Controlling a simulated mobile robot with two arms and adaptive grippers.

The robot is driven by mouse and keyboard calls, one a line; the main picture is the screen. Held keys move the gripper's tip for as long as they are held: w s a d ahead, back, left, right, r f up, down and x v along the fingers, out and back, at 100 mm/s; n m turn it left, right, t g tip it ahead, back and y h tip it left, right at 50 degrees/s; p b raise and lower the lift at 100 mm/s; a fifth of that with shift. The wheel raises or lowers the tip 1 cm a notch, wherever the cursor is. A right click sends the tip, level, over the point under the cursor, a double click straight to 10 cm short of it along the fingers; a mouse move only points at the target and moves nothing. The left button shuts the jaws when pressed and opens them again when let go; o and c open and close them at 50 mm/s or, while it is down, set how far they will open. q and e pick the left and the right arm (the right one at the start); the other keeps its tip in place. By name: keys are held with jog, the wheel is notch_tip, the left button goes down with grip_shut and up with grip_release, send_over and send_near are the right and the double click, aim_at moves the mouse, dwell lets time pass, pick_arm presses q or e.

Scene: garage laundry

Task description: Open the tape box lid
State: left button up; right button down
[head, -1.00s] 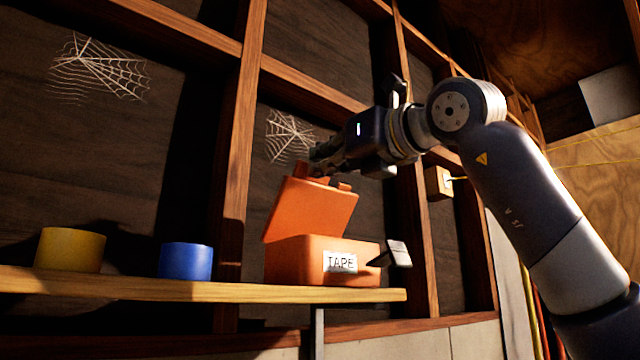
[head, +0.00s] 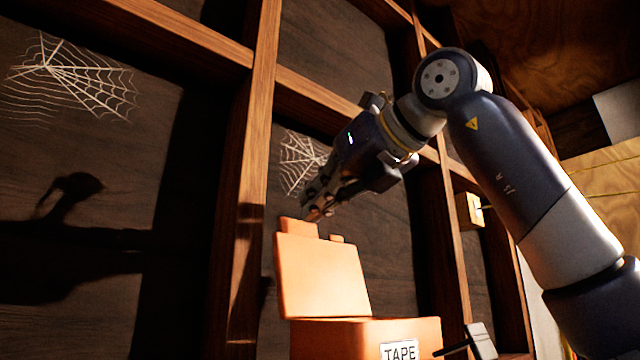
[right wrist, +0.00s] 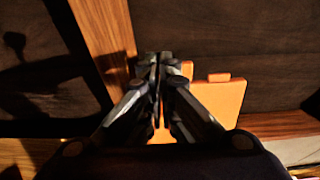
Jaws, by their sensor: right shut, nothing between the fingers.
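The orange tape box (head: 345,340) with its white TAPE label (head: 401,350) is at the bottom of the head view, its lower part cut off by the frame. Its lid (head: 322,277) stands raised, leaning up and back from the box. My right gripper (head: 310,212) is shut and empty, just above the lid's top edge; I cannot tell whether it touches. In the right wrist view my gripper's fingers (right wrist: 157,62) are closed together, with the orange lid (right wrist: 222,103) behind and beside them. My left gripper is not in view.
A wooden stud wall (head: 257,150) with cobwebs (head: 75,75) stands behind the box. A black and grey piece (head: 481,341) sticks out at the box's right side. A small wooden block (head: 469,208) is mounted on the wall to the right. Space left of the lid is clear.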

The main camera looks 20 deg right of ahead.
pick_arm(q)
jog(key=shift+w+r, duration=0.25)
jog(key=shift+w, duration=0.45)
pick_arm(e)
jog(key=v, duration=1.1)
jog(key=shift+s+r, duration=0.25)
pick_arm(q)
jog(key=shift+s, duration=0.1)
